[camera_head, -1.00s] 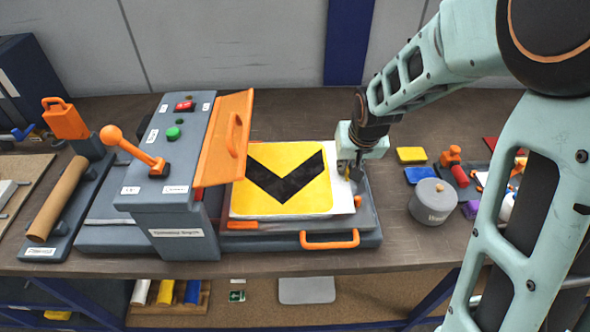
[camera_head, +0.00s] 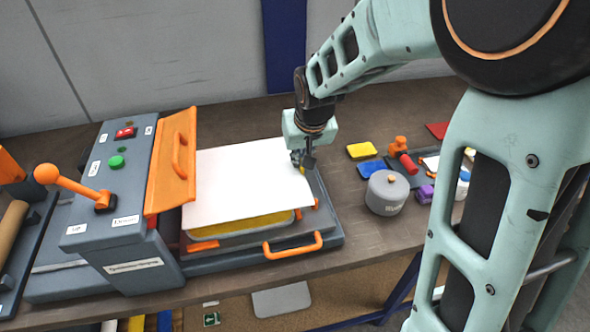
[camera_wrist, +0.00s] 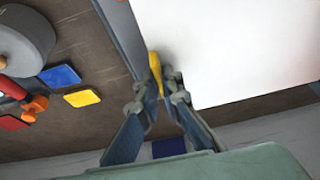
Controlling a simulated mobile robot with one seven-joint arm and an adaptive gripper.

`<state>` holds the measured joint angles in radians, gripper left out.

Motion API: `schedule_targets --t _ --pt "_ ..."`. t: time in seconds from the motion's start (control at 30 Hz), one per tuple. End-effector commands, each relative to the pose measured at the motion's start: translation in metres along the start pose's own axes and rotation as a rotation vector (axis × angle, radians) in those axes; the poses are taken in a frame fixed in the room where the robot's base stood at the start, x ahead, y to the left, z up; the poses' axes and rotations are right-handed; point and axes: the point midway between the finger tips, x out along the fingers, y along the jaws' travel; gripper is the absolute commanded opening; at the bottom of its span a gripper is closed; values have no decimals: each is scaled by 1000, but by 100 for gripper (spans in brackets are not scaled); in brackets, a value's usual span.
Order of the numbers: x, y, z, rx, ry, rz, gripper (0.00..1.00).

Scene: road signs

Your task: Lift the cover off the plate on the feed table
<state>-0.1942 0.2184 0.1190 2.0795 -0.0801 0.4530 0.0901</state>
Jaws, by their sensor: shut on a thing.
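The cover, a blank white sheet (camera_head: 245,180), lies over most of the yellow plate (camera_head: 250,223) and seems raised above it. Only the plate's front strip shows in the head view; the rest is hidden. The plate rests on the grey feed table (camera_head: 325,240) with its orange handle. My gripper (camera_head: 303,158) is at the cover's right edge. In the wrist view, my gripper (camera_wrist: 160,88) is shut on a small yellow piece at the edge of the white cover (camera_wrist: 235,45), seemingly its tab.
The grey machine (camera_head: 125,230) with its orange flap (camera_head: 175,165) stands close to the cover's left. A grey lidded pot (camera_head: 387,195), a yellow block (camera_head: 361,151) and a blue block (camera_head: 372,171) stand to the right.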

Motion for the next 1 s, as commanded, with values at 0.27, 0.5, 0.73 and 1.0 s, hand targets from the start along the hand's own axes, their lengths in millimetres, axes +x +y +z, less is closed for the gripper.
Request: schedule_targets --t 0.27,0.5,0.73,1.0 --pt "-46 0 -20 1 4 0 0" --pt "-61 0 -25 0 0 0 0" --pt "-70 0 -29 0 0 0 0" --pt "-80 0 -33 0 1 0 0"
